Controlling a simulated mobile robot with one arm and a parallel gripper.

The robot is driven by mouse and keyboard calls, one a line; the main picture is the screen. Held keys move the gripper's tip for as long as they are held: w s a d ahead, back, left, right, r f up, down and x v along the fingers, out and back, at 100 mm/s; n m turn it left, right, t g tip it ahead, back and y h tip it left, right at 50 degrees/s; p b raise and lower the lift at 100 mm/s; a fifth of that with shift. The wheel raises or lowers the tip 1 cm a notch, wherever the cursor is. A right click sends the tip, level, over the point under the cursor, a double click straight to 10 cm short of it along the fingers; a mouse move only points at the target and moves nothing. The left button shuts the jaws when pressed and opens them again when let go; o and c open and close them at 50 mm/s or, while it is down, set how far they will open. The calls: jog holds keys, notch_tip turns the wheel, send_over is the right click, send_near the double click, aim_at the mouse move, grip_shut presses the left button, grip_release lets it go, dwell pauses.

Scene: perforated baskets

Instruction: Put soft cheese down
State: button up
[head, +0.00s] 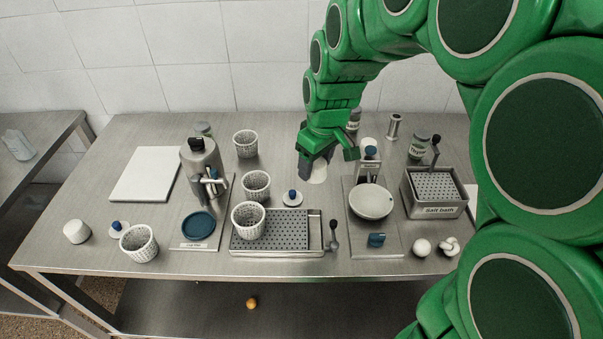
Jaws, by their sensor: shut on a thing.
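My gripper (311,166) points down at the back middle of the steel table, behind the drain tray. It is shut on a pale, whitish piece (318,175), which I take to be the soft cheese. The gripper's dark fingers hide much of it, and I cannot tell whether it touches the tabletop. A similar white, rounded cylinder (76,231) stands alone at the table's front left.
Perforated baskets stand at the back (246,144), by the drain tray (305,258), on it (248,221), and at front left (138,243). A scale (372,203) and salt bath (436,207) stand right. A white board (145,175) lies left.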

notch_tip(320, 180, down, 2)
jog(key=shift+f, duration=0.25)
jog(key=w+a+f, duration=0.2)
jog(key=w+f, duration=0.2)
jog(key=w, duration=0.4)
send_near(300, 179)
jog(key=shift+s+a+f, duration=0.1)
jog(key=shift+s+f, duration=0.3)
jog(key=shift+f, duration=0.05)
jog(key=shift+w+a+f, duration=0.15)
jog(key=shift+w+f, duration=0.45)
jog(key=shift+f, duration=1.65)
jog(key=shift+f, duration=0.15)
jog(key=o, duration=1.1)
